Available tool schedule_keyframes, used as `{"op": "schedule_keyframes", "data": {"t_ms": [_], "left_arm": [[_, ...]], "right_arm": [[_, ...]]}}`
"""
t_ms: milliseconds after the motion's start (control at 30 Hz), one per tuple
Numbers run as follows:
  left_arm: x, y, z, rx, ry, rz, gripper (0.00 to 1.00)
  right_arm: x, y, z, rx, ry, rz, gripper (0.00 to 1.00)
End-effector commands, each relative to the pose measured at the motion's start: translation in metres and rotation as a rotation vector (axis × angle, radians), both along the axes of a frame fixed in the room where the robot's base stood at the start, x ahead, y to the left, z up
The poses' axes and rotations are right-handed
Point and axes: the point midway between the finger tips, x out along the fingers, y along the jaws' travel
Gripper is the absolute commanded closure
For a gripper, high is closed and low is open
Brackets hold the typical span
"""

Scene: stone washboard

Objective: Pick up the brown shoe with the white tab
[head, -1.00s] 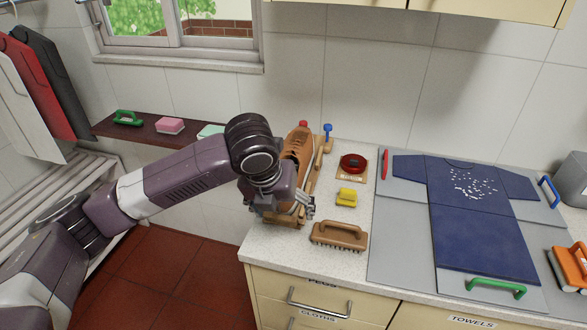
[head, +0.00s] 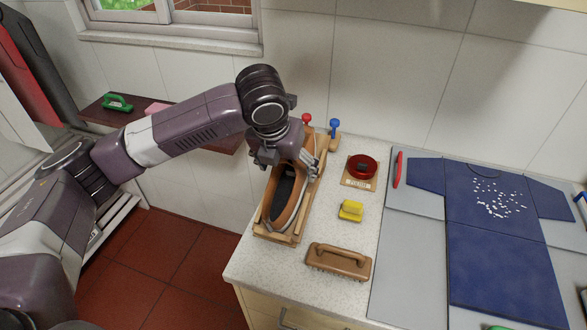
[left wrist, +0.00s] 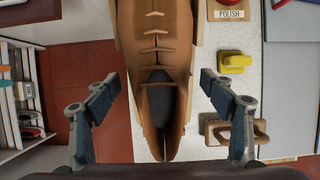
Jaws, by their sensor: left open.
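The brown shoe (head: 289,212) sits in a wooden holder (head: 322,165) at the left end of the counter, its dark opening toward the front. In the left wrist view the shoe (left wrist: 155,45) runs up the middle, laces above the opening. I cannot make out a white tab clearly. My left gripper (head: 289,160) is over the shoe and hides its far part. In the left wrist view the gripper (left wrist: 160,82) is open and empty, one finger on each side of the shoe, apart from it. My right gripper is not in view.
Right of the shoe are a red polish tin (head: 362,166), a yellow block (head: 351,210) and a brown brush (head: 338,262). Red (head: 306,118) and blue (head: 334,126) knobbed tools stand behind. A blue shirt (head: 500,240) lies on a grey board (head: 408,240).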

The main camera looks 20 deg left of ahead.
Motion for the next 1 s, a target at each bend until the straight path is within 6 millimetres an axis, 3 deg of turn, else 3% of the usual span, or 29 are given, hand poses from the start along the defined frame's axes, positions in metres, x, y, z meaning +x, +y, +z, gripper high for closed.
{"op": "schedule_keyframes", "data": {"t_ms": [300,500,733,1000], "left_arm": [[0.017,-0.001,-0.036,0.000,0.004,0.002,0.25],[0.025,-0.001,-0.058,0.000,0.001,0.000,0.25],[0.026,-0.001,-0.060,0.000,-0.001,0.000,0.25],[0.026,-0.001,-0.060,0.000,-0.001,0.000,0.53]], "right_arm": [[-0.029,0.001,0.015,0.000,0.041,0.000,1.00],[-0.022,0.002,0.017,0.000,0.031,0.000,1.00],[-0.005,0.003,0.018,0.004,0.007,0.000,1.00],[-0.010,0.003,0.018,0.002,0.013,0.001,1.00]]}}
